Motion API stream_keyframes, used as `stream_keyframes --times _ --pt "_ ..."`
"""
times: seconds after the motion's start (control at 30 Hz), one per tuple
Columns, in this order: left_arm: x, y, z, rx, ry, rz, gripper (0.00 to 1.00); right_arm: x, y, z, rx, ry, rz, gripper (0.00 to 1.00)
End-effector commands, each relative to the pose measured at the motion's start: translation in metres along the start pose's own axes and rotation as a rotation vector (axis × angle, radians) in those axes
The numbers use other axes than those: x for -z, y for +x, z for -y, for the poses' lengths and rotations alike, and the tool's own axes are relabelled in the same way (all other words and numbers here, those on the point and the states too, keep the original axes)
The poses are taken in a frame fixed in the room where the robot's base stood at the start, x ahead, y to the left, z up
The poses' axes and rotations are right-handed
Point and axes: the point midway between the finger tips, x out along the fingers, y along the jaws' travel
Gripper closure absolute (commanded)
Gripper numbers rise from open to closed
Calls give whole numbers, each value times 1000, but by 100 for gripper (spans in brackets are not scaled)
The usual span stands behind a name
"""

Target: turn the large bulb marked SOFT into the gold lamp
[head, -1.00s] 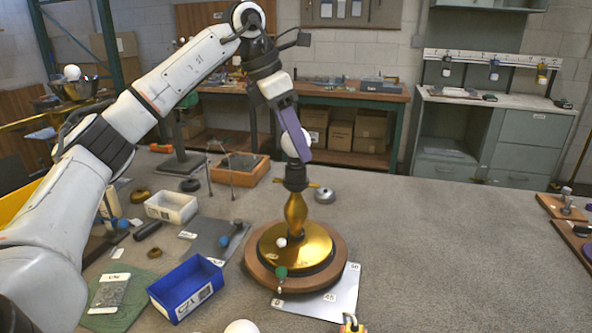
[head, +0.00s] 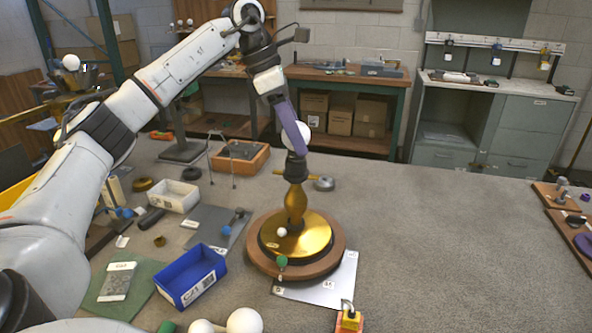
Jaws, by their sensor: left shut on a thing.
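The gold lamp (head: 295,206) stands upright on a round wooden base (head: 256,258) in the middle of the table. A dark socket (head: 296,167) tops its gold stem. My left gripper (head: 297,135), with purple fingers, is shut on a large white bulb (head: 308,133) right above the socket. The fingers hide part of the bulb, and no SOFT marking can be read on it. The bulb's lower end meets the socket's top in the picture; I cannot tell how deep it sits. My right gripper is not in view.
Other white bulbs, one large (head: 244,321), lie at the front edge. A blue bin (head: 190,277) and a white bin (head: 172,197) stand left of the lamp. A metal plate (head: 335,284) lies under the lamp's front right. The table's right middle is clear.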

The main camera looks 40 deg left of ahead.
Motion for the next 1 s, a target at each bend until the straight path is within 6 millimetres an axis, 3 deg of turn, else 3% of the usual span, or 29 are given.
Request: stream_keyframes --times 0.57,0.8,1.0 --pt "0 -2 0 75 178 -1 73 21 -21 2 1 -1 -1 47" --pt "-1 1 0 191 454 2 73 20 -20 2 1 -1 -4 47" --pt "0 1 0 230 553 1 73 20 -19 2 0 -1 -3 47"
